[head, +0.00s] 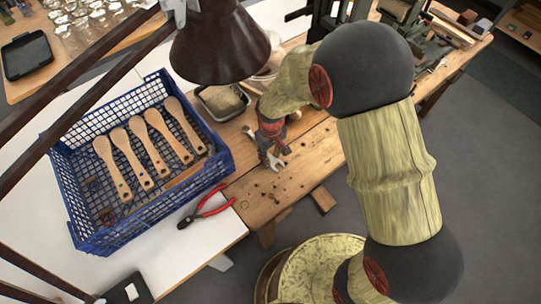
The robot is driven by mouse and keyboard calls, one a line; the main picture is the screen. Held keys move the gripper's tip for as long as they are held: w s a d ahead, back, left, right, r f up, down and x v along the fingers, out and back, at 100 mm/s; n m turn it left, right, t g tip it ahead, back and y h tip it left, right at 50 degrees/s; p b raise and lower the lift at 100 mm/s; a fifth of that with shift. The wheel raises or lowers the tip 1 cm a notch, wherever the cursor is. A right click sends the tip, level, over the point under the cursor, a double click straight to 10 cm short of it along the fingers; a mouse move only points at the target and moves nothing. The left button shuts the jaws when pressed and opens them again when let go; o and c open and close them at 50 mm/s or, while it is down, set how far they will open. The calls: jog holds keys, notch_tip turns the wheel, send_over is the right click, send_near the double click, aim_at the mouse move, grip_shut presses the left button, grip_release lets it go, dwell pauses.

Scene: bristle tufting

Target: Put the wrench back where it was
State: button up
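My gripper (271,143) points down over the wooden bench, near the right side of the blue crate. A grey metal wrench (275,161) shows right at its fingertips, with its open jaw towards the front. Part of the wrench is hidden behind the gripper. The fingers are small and dark here, so I cannot tell whether they are closed on the wrench or whether it touches the bench.
A blue mesh crate (108,240) holds several wooden brush handles (146,150). Red-handled pliers (207,207) lie in front of it. A small tray (222,101) and a dark lamp shade (219,45) are behind. Bare wooden bench (262,199) lies in front of my gripper.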

jog(key=shift+o, duration=1.3)
jog(key=shift+r, duration=0.15)
notch_tip(320, 180, up, 12)
jog(key=p, duration=0.3)
jog(key=shift+p, duration=0.3)
jog(key=s+d+r+m+t, duration=0.1)
jog(key=s+d+r, duration=0.25)
jog(key=r, duration=0.35)
jog(key=s+d+r+m+t, duration=0.1)
jog(key=s+d+r+m, duration=0.2)
jog(key=r, duration=0.4)
jog(key=s+d+r+t, duration=0.2)
jog(key=s+d+r, duration=0.1)
jog(key=d+r, duration=0.3)
jog(key=s+d+r+m+t, duration=0.1)
jog(key=s+d+r+m, duration=0.1)
jog(key=s+r, duration=0.3)
jog(key=s+d, duration=0.1)
jog(key=s, duration=0.2)
jog(key=shift+s+r, duration=0.15)
jog(key=shift+r, duration=0.05)
jog(key=shift+c, duration=0.4)
